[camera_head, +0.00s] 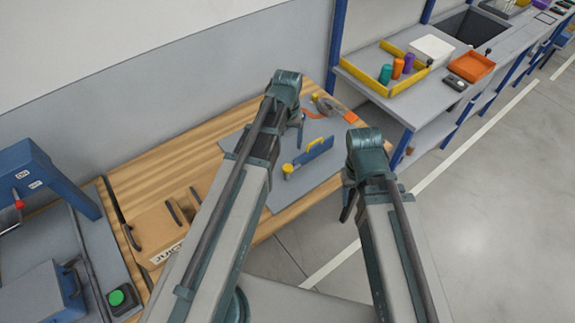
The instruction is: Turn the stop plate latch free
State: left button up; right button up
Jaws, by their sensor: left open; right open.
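A blue plate (318,156) with a yellow handle on its top edge stands on a grey mat (291,198) on the wooden bench. A yellow knob (288,168) sits at the plate's left end. I cannot tell for sure which part is the stop plate latch. My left gripper (299,130) is open, above the mat behind the plate and apart from the knob, partly hidden by its own wrist. My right gripper (348,206) is open, to the right of the plate near the bench's front edge, touching nothing.
An orange and grey tool (326,106) lies at the mat's back. A cardboard box (158,228) stands on the bench's left part. A blue press-like frame (45,175) with a green button (116,297) is at far left. A shelf with a yellow tray (384,90) stands right. Floor lies open at right.

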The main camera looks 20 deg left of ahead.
aim_at(287, 167)
pick_arm(q)
notch_tip(287, 167, down, 13)
jog(key=b, duration=1.2)
jog(key=shift+b, duration=0.3)
grip_shut()
